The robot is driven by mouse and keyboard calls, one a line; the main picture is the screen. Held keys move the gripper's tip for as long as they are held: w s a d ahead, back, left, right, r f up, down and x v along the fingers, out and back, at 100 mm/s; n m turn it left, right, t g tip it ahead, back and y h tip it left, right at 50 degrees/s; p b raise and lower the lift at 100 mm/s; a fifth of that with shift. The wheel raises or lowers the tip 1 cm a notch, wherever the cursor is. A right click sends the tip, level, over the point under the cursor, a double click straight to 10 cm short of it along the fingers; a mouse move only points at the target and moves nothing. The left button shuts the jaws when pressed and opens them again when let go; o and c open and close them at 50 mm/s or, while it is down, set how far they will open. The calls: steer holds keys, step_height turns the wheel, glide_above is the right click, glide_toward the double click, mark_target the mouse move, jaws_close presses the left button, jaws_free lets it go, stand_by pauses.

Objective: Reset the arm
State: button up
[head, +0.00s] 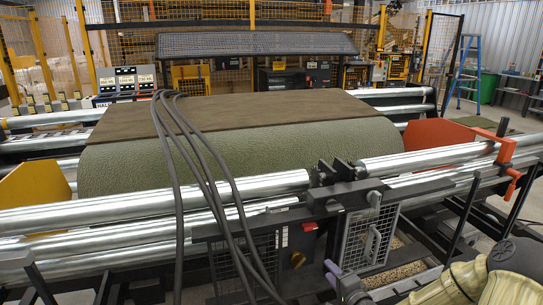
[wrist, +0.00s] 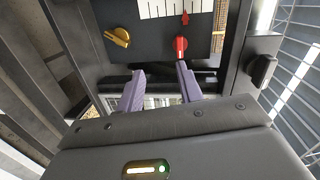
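My gripper (wrist: 159,70) is open and empty in the wrist view, with its two purple fingers apart. My arm is at the lower right, mostly out of frame.
A green turf roll (head: 240,155) lies among silver rollers (head: 130,210). Black cables (head: 190,150) hang over it to the front. A mesh door (head: 370,238) stands right of the panel. Orange (head: 435,134) and yellow (head: 32,190) plates flank the roll. Fencing (head: 225,50) stands behind.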

steer(key=s+a+f+n+g+h, duration=0.2)
steer(key=s+a+f+n+g, duration=0.2)
steer(key=s+n+g, duration=0.3)
steer(key=s+a+r+n+g+h, duration=0.1)
steer(key=s+r+n+g+h, duration=0.2)
steer(key=s+r+n+g, duration=0.55)
steer(key=s+r+m+t+p, duration=0.1)
steer(key=s+r+p, duration=0.1)
steer(key=r+p, duration=0.4)
steer(key=s+r+m+t+p, duration=0.1)
steer(key=s+r+p, duration=0.2)
steer(key=r+p, duration=0.4)
steer(key=shift+s+r, duration=0.25)
steer(key=shift+r, duration=0.2)
steer(key=shift+t, duration=0.25)
